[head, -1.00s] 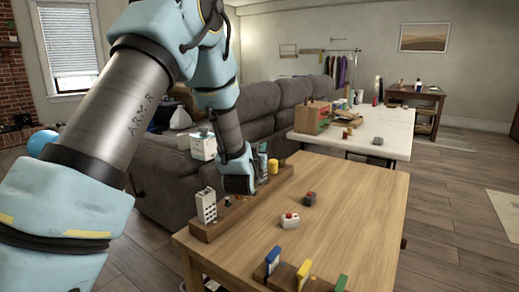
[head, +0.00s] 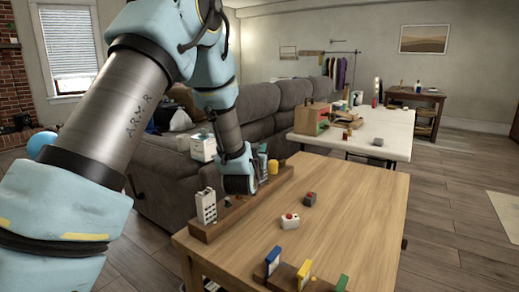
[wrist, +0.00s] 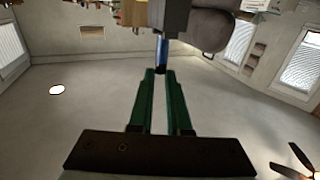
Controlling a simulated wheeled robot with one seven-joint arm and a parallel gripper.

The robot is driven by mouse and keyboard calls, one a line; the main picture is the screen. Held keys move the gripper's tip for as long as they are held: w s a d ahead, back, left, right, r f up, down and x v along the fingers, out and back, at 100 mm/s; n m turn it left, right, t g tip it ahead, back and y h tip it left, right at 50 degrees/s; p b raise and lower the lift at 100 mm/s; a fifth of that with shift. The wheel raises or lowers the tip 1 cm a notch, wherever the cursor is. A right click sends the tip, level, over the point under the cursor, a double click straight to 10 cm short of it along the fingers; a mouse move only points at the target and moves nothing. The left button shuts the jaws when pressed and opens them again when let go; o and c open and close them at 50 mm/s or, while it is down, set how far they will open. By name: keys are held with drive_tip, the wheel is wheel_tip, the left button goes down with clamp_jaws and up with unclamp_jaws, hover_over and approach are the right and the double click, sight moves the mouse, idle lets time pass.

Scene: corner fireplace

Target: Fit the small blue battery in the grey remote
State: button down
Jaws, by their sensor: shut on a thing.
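My gripper (wrist: 160,76) has green fingers and is shut on the small blue battery (wrist: 162,50), gripping its dark end. The battery's other end meets a grey body, apparently the grey remote (wrist: 171,16), at the top of the wrist view. I cannot tell whether the battery is inside it or only in front of it. In the head view my arm's wrist is low over the dark wooden rack on the table, and the fingers and battery are hidden behind it. A pale upright block with dark buttons (head: 206,207) stands at the rack's near end.
On the wooden table (head: 345,215) stand two small boxes with red tops, one white (head: 290,220) and one dark (head: 310,199). Blue (head: 273,260) and yellow (head: 304,274) cards stand in front. The table's right side is clear.

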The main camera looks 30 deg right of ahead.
drive_tip(key=shift+f+b, duration=1.85)
idle(0.9)
drive_tip(key=c, duration=0.8)
unclamp_jaws()
drive_tip(key=shift+s, duration=0.1)
